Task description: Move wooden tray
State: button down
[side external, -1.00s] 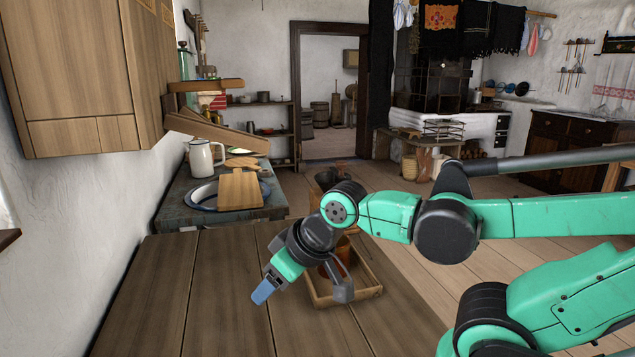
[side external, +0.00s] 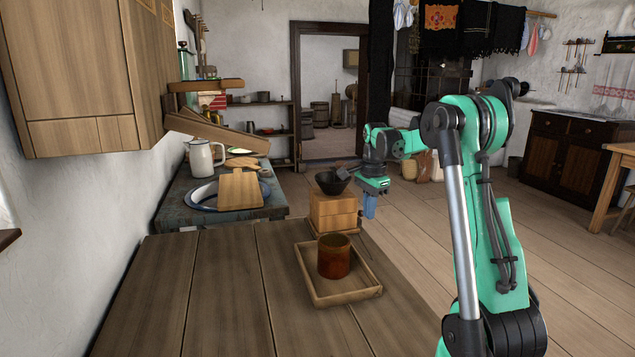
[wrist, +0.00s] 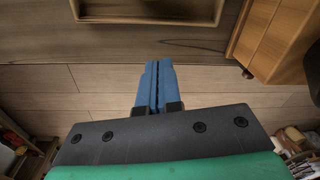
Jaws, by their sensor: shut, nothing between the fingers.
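The wooden tray (side external: 345,297) lies near the right edge of the plank table in the side external view. It is a shallow rectangular tray with a raised rim, and a brown cup (side external: 334,257) stands upright in it. My gripper (side external: 370,212) is beyond the tray, to its upper right in the picture, beside the wooden box, and does not touch the tray. In the wrist view its blue fingers (wrist: 157,85) are together with nothing between them. A wooden frame edge (wrist: 150,20) shows at the top of the wrist view, probably the tray's rim.
A wooden box (side external: 333,211) with a dark bowl (side external: 332,183) on it stands behind the tray. The plank table (side external: 220,300) is bare left of the tray. A white jug (side external: 204,158) and a cutting board (side external: 240,190) are on the dark side table. Open floor lies to the right.

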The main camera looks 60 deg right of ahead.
aim_at(313, 269)
jog(key=s+d+f+m, duration=0.1)
jog(key=f, duration=0.2)
jog(key=d+f, duration=0.1)
jog(key=f, duration=0.3)
jog(key=s+d+f+m, duration=0.1)
jog(key=f, duration=0.3)
jog(key=shift+s+d+m+y, duration=0.15)
jog(key=shift+s+m+y, duration=0.15)
jog(key=shift+s, duration=0.05)
jog(key=shift+w+a+f, duration=0.2)
jog(key=shift+w+a, duration=0.35)
jog(key=shift+w+a+f, duration=0.15)
jog(key=shift+w+a, duration=0.75)
jog(key=w+a, duration=0.9)
